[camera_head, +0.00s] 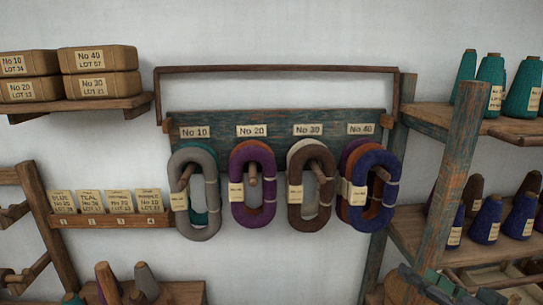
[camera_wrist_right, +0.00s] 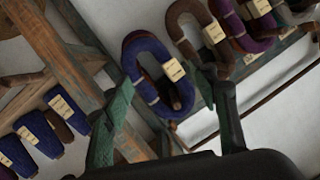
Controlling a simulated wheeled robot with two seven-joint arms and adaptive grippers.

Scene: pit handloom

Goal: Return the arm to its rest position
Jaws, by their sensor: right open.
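My right gripper (camera_head: 462,290) is at the lower right of the head view, in front of the right-hand shelf rack. In the right wrist view its two fingers (camera_wrist_right: 172,105) stand wide apart with nothing between them. Behind them, in that tilted view, a navy yarn hank (camera_wrist_right: 150,60) hangs on its peg, apart from the fingers. In the head view, hanks hang below the No 10, No 20, No 30 and No 40 labels: grey (camera_head: 194,226), purple (camera_head: 240,208), brown (camera_head: 323,210) and navy (camera_head: 375,212) in front. My left gripper is not in view.
The right-hand rack has a wooden post (camera_head: 453,185), with teal cones (camera_head: 490,85) above and navy cones (camera_head: 487,220) below. Labelled packages (camera_head: 98,60) sit on the left shelf (camera_head: 80,106). A card rail (camera_head: 110,220) and cones (camera_head: 107,282) are below. Bare wall lies below the hanks.

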